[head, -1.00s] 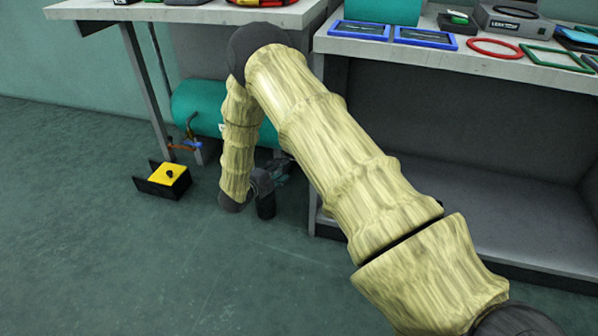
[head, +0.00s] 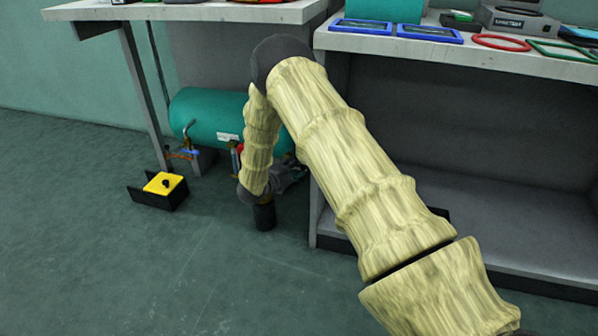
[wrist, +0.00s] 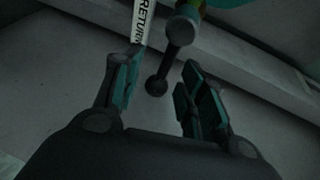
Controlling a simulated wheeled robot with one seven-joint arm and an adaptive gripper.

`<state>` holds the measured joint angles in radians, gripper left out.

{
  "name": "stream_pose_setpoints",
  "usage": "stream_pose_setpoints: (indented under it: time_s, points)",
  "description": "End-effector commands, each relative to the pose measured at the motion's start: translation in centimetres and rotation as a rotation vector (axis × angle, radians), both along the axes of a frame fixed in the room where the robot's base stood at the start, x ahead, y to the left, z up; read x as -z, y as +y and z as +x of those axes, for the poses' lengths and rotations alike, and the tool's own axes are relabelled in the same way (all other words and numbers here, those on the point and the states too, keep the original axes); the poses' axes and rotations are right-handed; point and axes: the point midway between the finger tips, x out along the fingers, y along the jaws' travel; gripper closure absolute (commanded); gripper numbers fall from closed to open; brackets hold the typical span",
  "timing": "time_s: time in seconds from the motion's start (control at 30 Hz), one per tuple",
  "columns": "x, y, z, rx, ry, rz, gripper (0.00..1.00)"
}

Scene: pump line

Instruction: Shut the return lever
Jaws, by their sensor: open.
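In the wrist view, the return lever (wrist: 178,57) is a dark rod with a round ball at its lower end and a pivot at its upper end. A white label reading RETURN (wrist: 143,20) is just left of it. My gripper (wrist: 157,84) is open, with one finger on each side of the lever's ball end; I see no contact. In the head view, my gripper (head: 287,178) is low under the bench by the teal tank (head: 213,118), partly hidden by my arm. The return lever cannot be made out there.
A blue-handled valve (head: 183,154) is at the tank's left end. A black box with a yellow top (head: 163,185) stands on the floor to the left. The right bench (head: 440,55) holds frames and tools, with an open shelf below.

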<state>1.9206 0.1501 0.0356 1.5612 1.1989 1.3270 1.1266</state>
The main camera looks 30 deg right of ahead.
Motion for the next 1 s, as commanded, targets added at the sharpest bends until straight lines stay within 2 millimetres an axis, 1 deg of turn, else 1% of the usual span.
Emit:
stream_pose_setpoints:
  time_s: [0.1,0.2,0.5,0.57,0.7,0.73,1.0]
  points:
    - [0.3,-0.9,0.3,0.000,-0.001,0.001,0.59]
    - [0.3,-1.3,0.4,0.000,0.000,0.001,0.59]
    - [0.2,-1.4,0.4,-0.001,0.000,0.001,0.59]
    - [0.3,-1.4,0.5,-0.001,0.000,0.001,0.70]
    - [0.3,-1.3,0.4,-0.001,0.000,0.001,0.95]
    - [0.3,-1.3,0.5,-0.001,0.000,0.001,1.00]
    - [0.2,-1.6,0.2,0.003,0.006,-0.003,1.00]
